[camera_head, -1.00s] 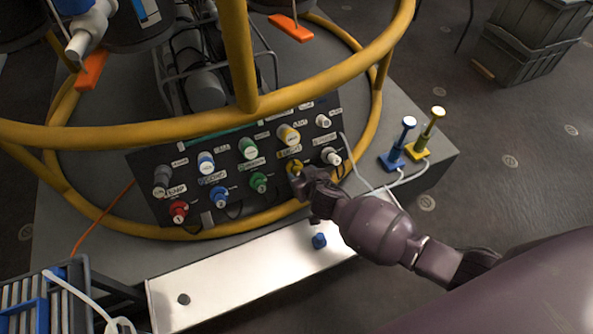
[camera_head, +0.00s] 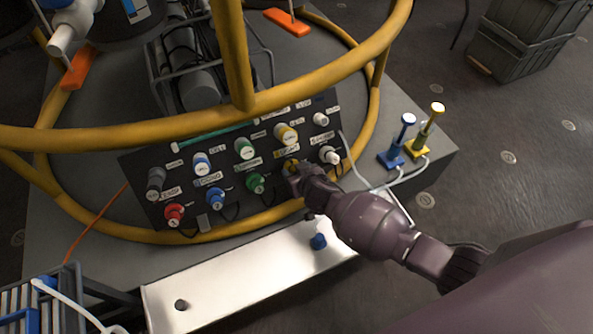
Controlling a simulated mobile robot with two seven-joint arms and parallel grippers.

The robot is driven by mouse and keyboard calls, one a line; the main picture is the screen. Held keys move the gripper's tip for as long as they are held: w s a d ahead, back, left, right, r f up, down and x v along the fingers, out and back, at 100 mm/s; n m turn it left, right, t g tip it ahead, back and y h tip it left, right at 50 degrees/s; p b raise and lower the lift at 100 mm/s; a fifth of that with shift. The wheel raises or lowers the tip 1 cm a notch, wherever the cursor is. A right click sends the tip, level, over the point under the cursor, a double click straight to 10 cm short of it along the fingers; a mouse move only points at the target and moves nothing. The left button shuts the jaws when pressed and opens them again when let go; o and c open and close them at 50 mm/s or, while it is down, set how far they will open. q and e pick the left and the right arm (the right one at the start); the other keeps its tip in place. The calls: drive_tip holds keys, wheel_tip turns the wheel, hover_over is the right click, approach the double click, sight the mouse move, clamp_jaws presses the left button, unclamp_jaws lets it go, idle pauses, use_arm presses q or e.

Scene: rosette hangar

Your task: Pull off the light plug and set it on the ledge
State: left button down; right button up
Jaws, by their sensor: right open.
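A black panel (camera_head: 228,208) carries two rows of coloured plugs with small labels; I cannot read which one is the light plug. The lower row has red (camera_head: 174,213), blue (camera_head: 216,198), green (camera_head: 256,183), a mostly hidden yellow (camera_head: 291,166) and white (camera_head: 330,156). My right gripper (camera_head: 296,181) is open at the lower yellow plug, partly covering it. The white ledge (camera_head: 245,278) runs below the panel. My left gripper is not in view.
Yellow rails (camera_head: 170,131) cross above the panel. Blue (camera_head: 391,158) and yellow (camera_head: 417,148) upright handles stand at right. A blue-grey rack (camera_head: 50,300) is at lower left.

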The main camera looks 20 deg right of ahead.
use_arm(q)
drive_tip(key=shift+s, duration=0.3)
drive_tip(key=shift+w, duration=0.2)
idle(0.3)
